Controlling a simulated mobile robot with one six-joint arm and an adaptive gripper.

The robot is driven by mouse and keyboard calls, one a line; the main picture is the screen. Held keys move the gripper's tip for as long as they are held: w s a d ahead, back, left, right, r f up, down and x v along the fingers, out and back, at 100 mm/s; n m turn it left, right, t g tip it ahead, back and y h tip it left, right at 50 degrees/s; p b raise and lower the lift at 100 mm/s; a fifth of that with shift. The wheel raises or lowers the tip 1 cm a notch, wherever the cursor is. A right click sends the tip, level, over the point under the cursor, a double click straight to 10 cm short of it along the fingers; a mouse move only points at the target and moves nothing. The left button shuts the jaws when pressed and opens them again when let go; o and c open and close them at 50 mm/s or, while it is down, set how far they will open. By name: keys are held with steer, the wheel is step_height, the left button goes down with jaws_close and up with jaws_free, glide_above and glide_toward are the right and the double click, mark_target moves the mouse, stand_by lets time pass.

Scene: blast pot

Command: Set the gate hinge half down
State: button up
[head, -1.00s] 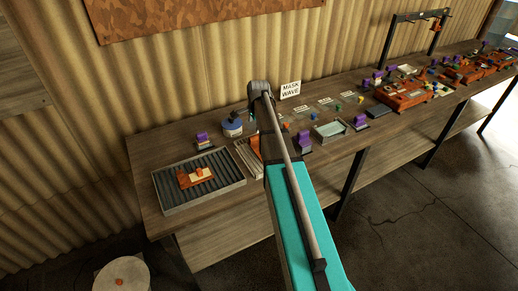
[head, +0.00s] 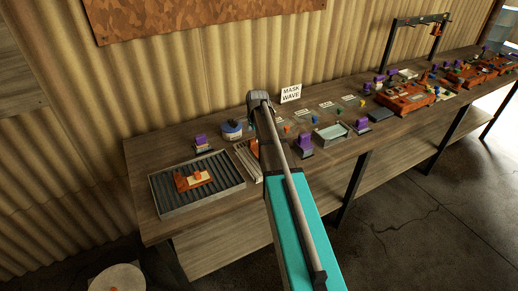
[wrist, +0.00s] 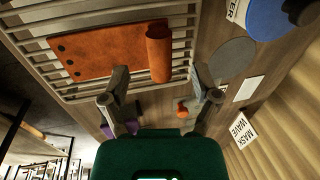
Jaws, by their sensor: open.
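An orange hinge half (wrist: 105,52), a flat plate with dark holes and a round barrel at one end, lies on a pale slatted rack (wrist: 120,93) in the wrist view. My gripper (wrist: 160,74) is open, with its fingertips on either side of the barrel's near end and gaps visible beside it. Whether the fingertips are level with the barrel I cannot tell. In the head view, my arm hides the gripper and most of the hinge half; part of the pale rack (head: 247,160) shows left of the arm.
A dark ribbed tray (head: 168,203) with an orange and cream piece (head: 194,180) stands at the bench's left end. A blue-lidded pot (head: 232,130), purple-topped items and a MASK WAVE sign (head: 291,93) stand nearby. Orange assemblies (head: 404,98) crowd the right.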

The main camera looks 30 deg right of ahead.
mark_target(253, 141)
steer(key=shift+f, duration=0.15)
steer(key=f+b, duration=0.2)
steer(key=w+f+b, duration=0.1)
steer(key=f+b, duration=0.1)
steer(key=b, duration=0.1)
steer(key=shift+d+f, duration=0.1)
steer(key=shift+f, duration=0.3)
stand_by(0.5)
jaws_close()
